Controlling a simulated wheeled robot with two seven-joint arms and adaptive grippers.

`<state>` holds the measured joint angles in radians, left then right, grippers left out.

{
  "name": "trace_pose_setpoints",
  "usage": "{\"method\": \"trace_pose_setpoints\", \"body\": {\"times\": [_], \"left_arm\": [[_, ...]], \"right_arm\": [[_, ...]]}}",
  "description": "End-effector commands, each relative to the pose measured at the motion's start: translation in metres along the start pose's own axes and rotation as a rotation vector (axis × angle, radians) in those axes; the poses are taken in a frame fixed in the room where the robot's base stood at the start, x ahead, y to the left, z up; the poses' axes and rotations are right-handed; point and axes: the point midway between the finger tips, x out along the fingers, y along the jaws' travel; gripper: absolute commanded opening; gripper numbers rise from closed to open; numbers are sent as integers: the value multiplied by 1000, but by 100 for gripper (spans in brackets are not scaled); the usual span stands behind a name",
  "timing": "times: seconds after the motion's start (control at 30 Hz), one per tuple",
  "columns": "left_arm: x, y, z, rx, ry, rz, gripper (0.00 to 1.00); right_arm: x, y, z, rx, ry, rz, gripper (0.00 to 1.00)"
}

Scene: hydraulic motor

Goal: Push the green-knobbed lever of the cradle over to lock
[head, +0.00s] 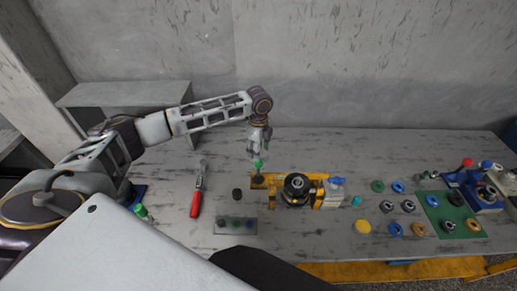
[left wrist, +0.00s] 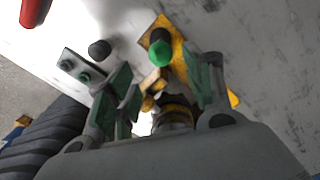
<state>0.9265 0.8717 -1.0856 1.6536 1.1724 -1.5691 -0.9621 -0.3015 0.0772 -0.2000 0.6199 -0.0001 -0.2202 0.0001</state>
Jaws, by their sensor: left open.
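The yellow cradle (head: 318,178) stands on the table in the head view and bears a dark round motor (head: 297,187). The lever's green knob (head: 258,164) is at the cradle's left end. My left gripper (head: 259,151) points down just above and beside the knob. In the left wrist view the green knob (left wrist: 160,53) shows between the open, green-padded fingers of my left gripper (left wrist: 160,72), with a yellow plate (left wrist: 178,45) behind it. I cannot tell whether a finger touches the knob. The lever's shaft is mostly hidden. My right gripper is not in view.
A red-handled tool (head: 196,200) lies left of the cradle. A black cylinder (head: 237,194) and a grey plate with knobs (head: 235,222) are nearer. Several coloured rings, a green mat (head: 434,228) and a blue fixture (head: 482,201) are at the right. The table behind the cradle is clear.

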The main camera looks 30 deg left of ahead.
Motion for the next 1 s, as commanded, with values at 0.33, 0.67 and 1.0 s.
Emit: {"method": "trace_pose_setpoints", "body": {"times": [0.33,0.67,1.0], "left_arm": [[6,0,0,0,0,0,52],[27,0,0,0,0,1,52],[54,0,0,0,0,0,52]], "right_arm": [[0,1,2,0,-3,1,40],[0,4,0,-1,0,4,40],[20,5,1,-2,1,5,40]]}}
